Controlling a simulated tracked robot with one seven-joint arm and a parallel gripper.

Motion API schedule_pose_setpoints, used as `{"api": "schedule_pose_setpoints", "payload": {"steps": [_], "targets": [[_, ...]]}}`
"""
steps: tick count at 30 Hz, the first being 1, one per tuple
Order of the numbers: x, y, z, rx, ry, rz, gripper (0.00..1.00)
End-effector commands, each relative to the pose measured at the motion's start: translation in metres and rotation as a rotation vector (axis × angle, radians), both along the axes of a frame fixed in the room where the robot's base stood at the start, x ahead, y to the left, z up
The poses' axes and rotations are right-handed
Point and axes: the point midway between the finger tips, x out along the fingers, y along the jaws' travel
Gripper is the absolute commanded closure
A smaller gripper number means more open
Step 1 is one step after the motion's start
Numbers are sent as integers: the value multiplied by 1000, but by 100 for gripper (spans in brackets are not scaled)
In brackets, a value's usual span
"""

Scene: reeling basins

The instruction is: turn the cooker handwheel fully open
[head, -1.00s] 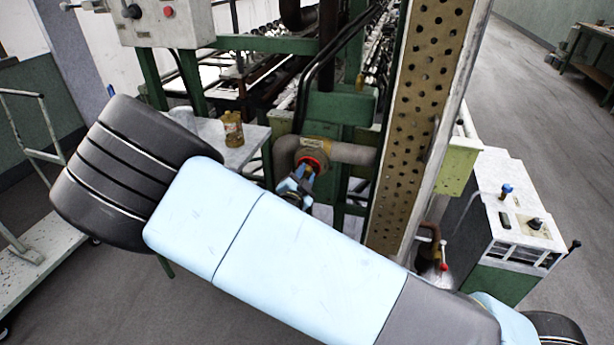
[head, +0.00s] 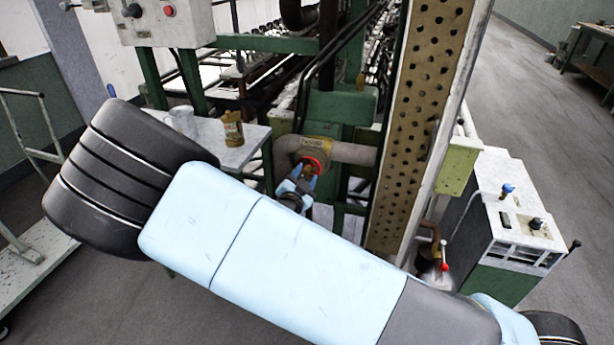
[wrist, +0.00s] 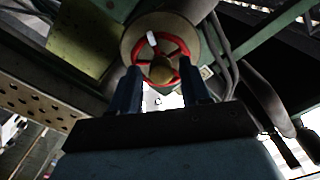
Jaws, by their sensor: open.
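The cooker handwheel is a red spoked wheel with a brass-coloured hub and one white mark on its rim. In the head view the handwheel (head: 318,162) sits on the end of a pipe fitting, partly hidden by my gripper. In the wrist view the handwheel (wrist: 180,52) is at the top centre, beyond my fingers. My gripper (wrist: 162,85) is open, its two dark blue fingers spread below and to either side of the hub. In the head view my gripper (head: 303,178) is just below the wheel. I cannot tell whether the fingers touch the rim.
A perforated metal post (head: 415,130) stands right of the wheel. A small table (head: 245,150) left of it carries a labelled jar (head: 233,128) and a pale mug (head: 184,121). A white-topped cabinet (head: 520,215) stands at the right. Grey pipes (wrist: 235,62) run close beside the wheel.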

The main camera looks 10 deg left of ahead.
Motion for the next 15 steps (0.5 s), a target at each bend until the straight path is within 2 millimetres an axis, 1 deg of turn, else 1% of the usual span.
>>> {"api": "schedule_pose_setpoints", "payload": {"steps": [3, 7, 11, 15], "targets": [[-13, 2, 0, 1, 2, 3, 53], [-23, 2, 0, 0, 0, 0, 53], [-24, 1, 1, 36, -3, -1, 53], [-24, 1, 0, 150, -11, -1, 53]]}}
